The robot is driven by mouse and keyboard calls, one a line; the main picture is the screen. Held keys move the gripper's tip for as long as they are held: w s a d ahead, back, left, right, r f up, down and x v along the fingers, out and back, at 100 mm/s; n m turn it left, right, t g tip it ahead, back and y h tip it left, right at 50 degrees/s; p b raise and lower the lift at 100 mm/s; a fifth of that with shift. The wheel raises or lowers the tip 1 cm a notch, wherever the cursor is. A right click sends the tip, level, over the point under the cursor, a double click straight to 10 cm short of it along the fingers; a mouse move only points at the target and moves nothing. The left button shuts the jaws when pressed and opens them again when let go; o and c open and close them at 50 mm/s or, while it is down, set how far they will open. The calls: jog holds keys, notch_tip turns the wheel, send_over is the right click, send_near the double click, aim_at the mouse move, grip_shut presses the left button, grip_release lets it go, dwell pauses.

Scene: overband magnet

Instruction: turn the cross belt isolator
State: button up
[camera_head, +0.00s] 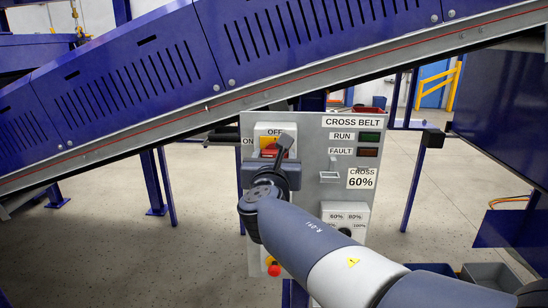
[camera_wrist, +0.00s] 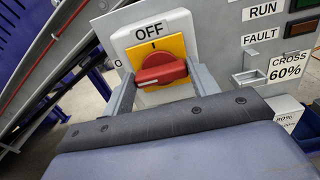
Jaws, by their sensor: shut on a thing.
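The cross belt isolator is a red rotary handle (camera_wrist: 160,73) on a yellow plate (camera_wrist: 150,53), set on a white box (camera_wrist: 185,24). "OFF" is printed above it; in the head view "ON" stands at its left. The handle (camera_head: 270,152) lies roughly level, its left end a little lower in the wrist view, pointing to the side rather than up at OFF. My gripper (camera_wrist: 162,84) is shut on the handle, one finger at each end of it. In the head view my gripper (camera_head: 270,160) and arm cover the lower part of the isolator.
The grey panel (camera_head: 315,190) also carries a green RUN lamp (camera_head: 369,137), a dark red FAULT lamp (camera_head: 368,152), a "CROSS 60%" label (camera_head: 361,178) and a speed selector box (camera_head: 335,212). A red button (camera_head: 273,268) is low on the panel. A blue conveyor (camera_head: 150,75) slopes above.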

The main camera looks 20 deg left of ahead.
jog(key=shift+f+m+b, duration=0.1)
jog(key=shift+m+b, duration=0.3)
jog(key=shift+b, duration=0.05)
jog(key=shift+d+f+m+b, duration=0.1)
jog(key=shift+m+b, duration=3.55)
jog(key=shift+m, duration=0.55)
jog(key=shift+d+f+m+b, duration=0.1)
jog(key=shift+m+b, duration=3.5)
jog(key=shift+m, duration=0.9)
jog(key=o, duration=1)
jog(key=shift+r, duration=0.1)
